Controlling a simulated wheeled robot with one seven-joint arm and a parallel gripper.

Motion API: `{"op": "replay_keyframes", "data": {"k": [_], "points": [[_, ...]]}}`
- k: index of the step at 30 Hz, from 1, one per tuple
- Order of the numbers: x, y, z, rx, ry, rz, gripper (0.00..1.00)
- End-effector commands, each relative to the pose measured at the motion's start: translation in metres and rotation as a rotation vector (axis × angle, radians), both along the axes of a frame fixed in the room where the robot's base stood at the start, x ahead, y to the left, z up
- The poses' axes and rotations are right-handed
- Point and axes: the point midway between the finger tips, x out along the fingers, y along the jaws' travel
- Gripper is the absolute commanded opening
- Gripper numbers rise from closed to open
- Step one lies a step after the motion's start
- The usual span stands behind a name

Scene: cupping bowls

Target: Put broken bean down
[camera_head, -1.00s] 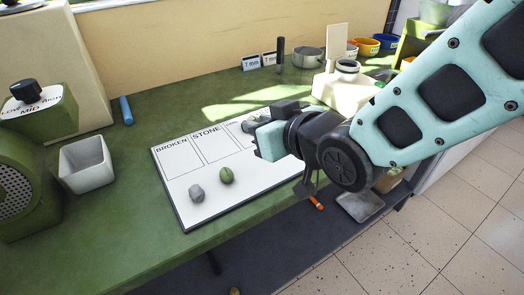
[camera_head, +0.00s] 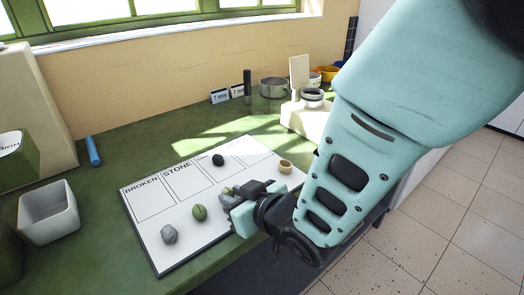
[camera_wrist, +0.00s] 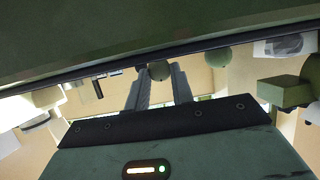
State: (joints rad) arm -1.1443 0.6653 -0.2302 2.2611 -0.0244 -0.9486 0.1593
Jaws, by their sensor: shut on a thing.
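My gripper (camera_head: 230,194) is over the front right part of the white sorting board (camera_head: 160,212). In the wrist view its fingers (camera_wrist: 159,80) are shut on a small olive-green rounded bean (camera_wrist: 159,70), taken to be the broken bean; the head view mostly hides it. The board has outlined boxes; BROKEN (camera_head: 141,186) and STONE (camera_head: 177,168) are readable, with other boxes to the right. The BROKEN and STONE boxes look empty. A green bean (camera_head: 199,212) and a grey stone (camera_head: 169,234) lie on the board in front of the boxes, left of my gripper.
A dark round piece (camera_head: 218,160) lies near the third box. A small tan ring-like piece (camera_head: 285,166) is at the board's right end. A white square bowl (camera_head: 49,213) stands left of the board. A metal pot (camera_head: 273,87) and pale stand (camera_head: 312,115) are behind.

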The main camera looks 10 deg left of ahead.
Motion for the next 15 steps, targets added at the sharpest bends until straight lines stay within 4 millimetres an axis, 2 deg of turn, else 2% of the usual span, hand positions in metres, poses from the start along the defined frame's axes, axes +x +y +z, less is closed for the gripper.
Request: {"op": "replay_keyframes", "data": {"k": [10,11,12,13,15], "points": [[0.0002,0.0001,-0.0046,0.001,-0.001,0.0,0.03],[0.0003,0.0,-0.0043,0.001,-0.001,0.0,0.26],[0.0002,0.0001,-0.0031,0.001,-0.001,0.0,0.37],[0.0002,0.0,-0.0031,0.0,0.0,0.0,0.45],[0.0002,0.0001,-0.003,0.0,0.0,0.0,0.45]]}}
